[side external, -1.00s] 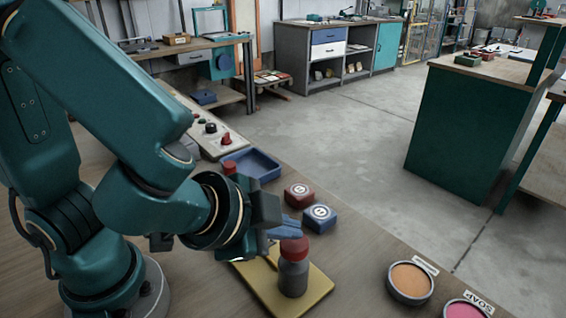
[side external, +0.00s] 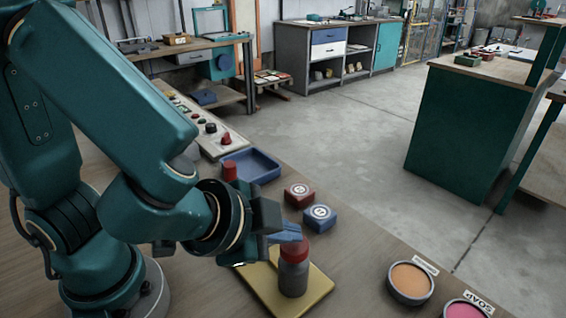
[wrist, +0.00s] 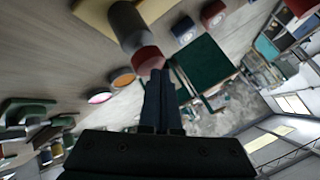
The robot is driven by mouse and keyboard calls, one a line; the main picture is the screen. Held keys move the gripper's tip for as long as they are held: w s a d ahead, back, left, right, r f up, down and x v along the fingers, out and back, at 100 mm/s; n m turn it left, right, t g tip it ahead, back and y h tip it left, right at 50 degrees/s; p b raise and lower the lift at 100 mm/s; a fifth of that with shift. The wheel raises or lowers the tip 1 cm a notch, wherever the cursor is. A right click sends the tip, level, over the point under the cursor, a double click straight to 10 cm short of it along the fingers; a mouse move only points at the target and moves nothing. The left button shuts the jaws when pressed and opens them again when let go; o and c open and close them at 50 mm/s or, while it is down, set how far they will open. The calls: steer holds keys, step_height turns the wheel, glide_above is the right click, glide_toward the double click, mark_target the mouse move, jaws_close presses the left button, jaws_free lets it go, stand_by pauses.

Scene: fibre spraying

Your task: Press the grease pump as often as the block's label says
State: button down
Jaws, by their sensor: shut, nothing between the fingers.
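The grease pump (side external: 293,276) is a grey bottle with a red cap (side external: 294,250), upright on a yellow plate (side external: 318,286). My gripper (side external: 298,235) is shut and empty, its blue-grey fingertips at the top of the red cap; I cannot tell whether they touch. The wrist view shows the pump (wrist: 128,27) just beyond my fingertips (wrist: 158,74). A red block (side external: 299,199) and a blue block (side external: 320,222), each with a round white label, sit behind the pump. The label marks are too small to read.
A blue tray (side external: 252,168) and a red cylinder (side external: 230,172) stand farther back, near a panel with several knobs (side external: 212,135). An orange-filled dish (side external: 411,281) and a pink-filled dish (side external: 464,309) lie at the right front. The tabletop between pump and dishes is clear.

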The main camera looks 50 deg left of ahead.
mark_target(287, 247)
steer(key=shift+f, duration=0.75)
stand_by(0.5)
stand_by(0.3)
steer(key=shift+r, duration=1.6)
steer(key=shift+r, duration=2.5)
step_height(287, 247, up, 4)
steer(key=shift+f, duration=0.1)
stand_by(0.4)
